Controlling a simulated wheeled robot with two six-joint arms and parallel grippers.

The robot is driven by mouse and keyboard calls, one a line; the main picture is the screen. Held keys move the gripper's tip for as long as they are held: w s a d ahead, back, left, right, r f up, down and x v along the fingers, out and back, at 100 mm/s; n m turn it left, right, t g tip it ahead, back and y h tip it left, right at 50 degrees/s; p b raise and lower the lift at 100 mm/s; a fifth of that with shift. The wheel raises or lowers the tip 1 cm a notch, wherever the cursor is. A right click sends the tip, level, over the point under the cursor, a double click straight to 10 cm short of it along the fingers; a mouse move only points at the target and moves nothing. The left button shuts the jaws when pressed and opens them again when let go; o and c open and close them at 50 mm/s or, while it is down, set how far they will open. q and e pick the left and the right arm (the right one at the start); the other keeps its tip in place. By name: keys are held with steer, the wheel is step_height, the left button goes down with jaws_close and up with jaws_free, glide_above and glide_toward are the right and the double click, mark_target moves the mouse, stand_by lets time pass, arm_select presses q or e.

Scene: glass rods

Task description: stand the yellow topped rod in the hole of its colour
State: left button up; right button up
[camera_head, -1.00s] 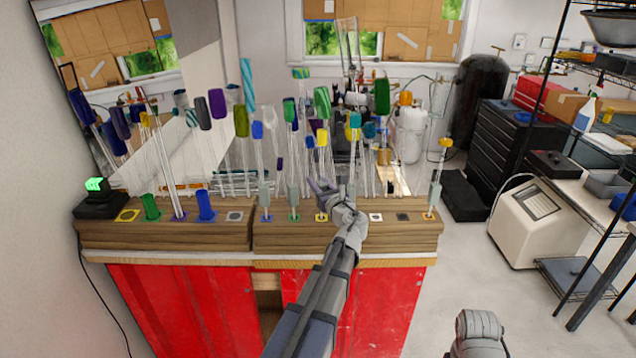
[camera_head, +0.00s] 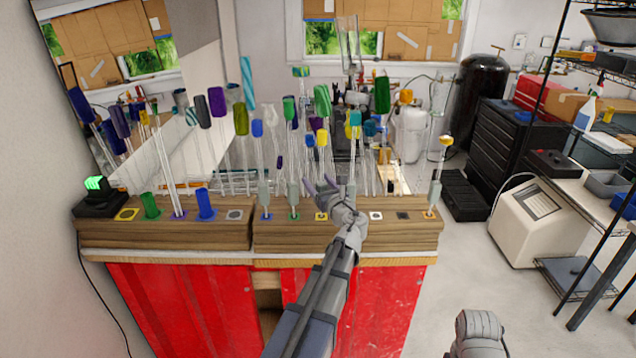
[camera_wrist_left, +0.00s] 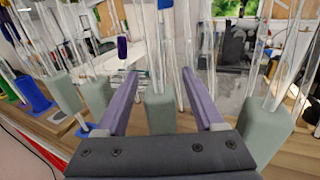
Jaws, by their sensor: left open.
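A glass rod with a yellow top (camera_head: 322,138) stands upright behind my left gripper in the right wooden block, in line with a yellow-marked spot (camera_head: 321,216). My left gripper (camera_head: 322,187) is open around that spot, its fingers pointing away from me. In the left wrist view, a grey-green sleeve (camera_wrist_left: 160,113) with a clear rod rising from it stands between the open fingers (camera_wrist_left: 166,80); its top is out of that view. A yellow-marked square (camera_head: 128,214) with no rod in it lies at the left end of the left block.
Other sleeved rods stand close on both sides, including a blue-topped one (camera_head: 257,129) and an orange-yellow-topped one (camera_head: 445,140). Green (camera_head: 150,206) and blue (camera_head: 205,205) collars rise from the left block. Many tall rods crowd behind the blocks.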

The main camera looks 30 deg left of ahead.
mark_target(324, 189)
arm_select(q)
steer(key=v, duration=0.8)
steer(key=shift+a, duration=0.1)
steer(key=s+d+f+n+g+h+b, duration=0.1)
steer(key=s+d+f+n+g+h, duration=0.3)
steer(key=d+f+n, duration=0.4)
steer(key=s+d+f+n+g+h+b, duration=0.1)
steer(key=s+d+f+n+g+h, duration=0.15)
steer(key=s+d+f+n, duration=0.6)
steer(key=s+d+f+n+g+h, duration=0.2)
steer(key=s+d+f+h, duration=0.1)
steer(key=d, duration=0.5)
steer(key=s+d+f+n+g+h+b, duration=0.1)
steer(key=s+d+f+n+g+h, duration=0.1)
steer(key=s+d, duration=0.5)
step_height(324, 189, down, 4)
steer(key=shift+s+d+r+n+h, duration=0.15)
steer(key=shift+s+d+n+h, duration=0.25)
steer(key=shift+h, duration=0.55)
steer(key=shift+w, duration=0.15)
